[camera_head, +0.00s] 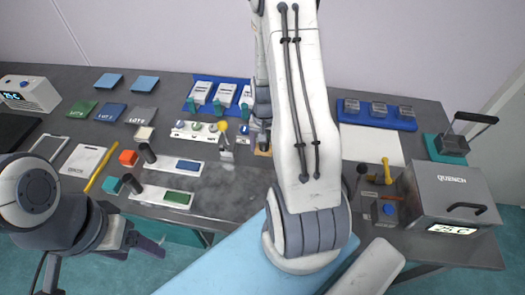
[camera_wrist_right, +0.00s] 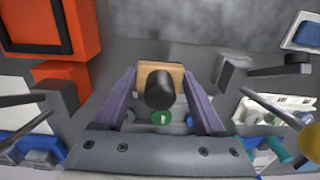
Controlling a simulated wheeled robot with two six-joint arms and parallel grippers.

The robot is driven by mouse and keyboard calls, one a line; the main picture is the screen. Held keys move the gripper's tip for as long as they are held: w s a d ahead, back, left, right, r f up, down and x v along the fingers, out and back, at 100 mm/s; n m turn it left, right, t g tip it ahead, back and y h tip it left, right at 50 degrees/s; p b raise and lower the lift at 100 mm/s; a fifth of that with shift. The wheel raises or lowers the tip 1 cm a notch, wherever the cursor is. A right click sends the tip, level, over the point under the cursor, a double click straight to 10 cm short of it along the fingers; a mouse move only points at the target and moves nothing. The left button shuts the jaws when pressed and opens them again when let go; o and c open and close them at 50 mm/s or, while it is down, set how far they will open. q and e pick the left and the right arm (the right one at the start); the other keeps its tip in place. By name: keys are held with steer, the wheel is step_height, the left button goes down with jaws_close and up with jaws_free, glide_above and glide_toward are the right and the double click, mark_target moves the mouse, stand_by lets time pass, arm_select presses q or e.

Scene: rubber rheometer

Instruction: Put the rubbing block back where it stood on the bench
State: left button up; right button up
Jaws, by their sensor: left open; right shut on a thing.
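The rubbing block (camera_wrist_right: 174,72), a tan wooden base with a black knob on top, is between the purple fingers of my right gripper (camera_wrist_right: 160,100) in the right wrist view. The gripper is shut on it. In the head view my right arm hides most of that gripper, and only a small tan edge of the block (camera_head: 263,150) shows below it, near the middle of the bench (camera_head: 235,190). I cannot tell whether the block touches the bench. My left gripper (camera_head: 150,232) is open and empty beyond the bench's front edge at the left.
A white rack with coloured knobs (camera_head: 190,130) and a yellow-headed tool (camera_head: 222,130) stand close left of the right gripper. Blue trays with white packets (camera_head: 200,92) lie behind. The quench box (camera_head: 455,190) is at the right. Bare bench lies in front of the gripper.

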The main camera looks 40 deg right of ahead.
mark_target(263, 153)
step_height(263, 153, down, 4)
steer(key=shift+w+a+r+p, duration=0.1)
steer(key=shift+w+r+p, duration=0.1)
steer(key=shift+p, duration=0.3)
steer(key=shift+f, duration=0.3)
steer(key=shift+f, duration=0.1)
steer(key=o, duration=1.6)
steer(key=shift+c, duration=0.2)
steer(key=shift+r, duration=0.3)
step_height(263, 153, up, 12)
steer(key=shift+s+f+b, duration=0.1)
steer(key=shift+f+b, duration=0.05)
steer(key=shift+b, duration=0.9)
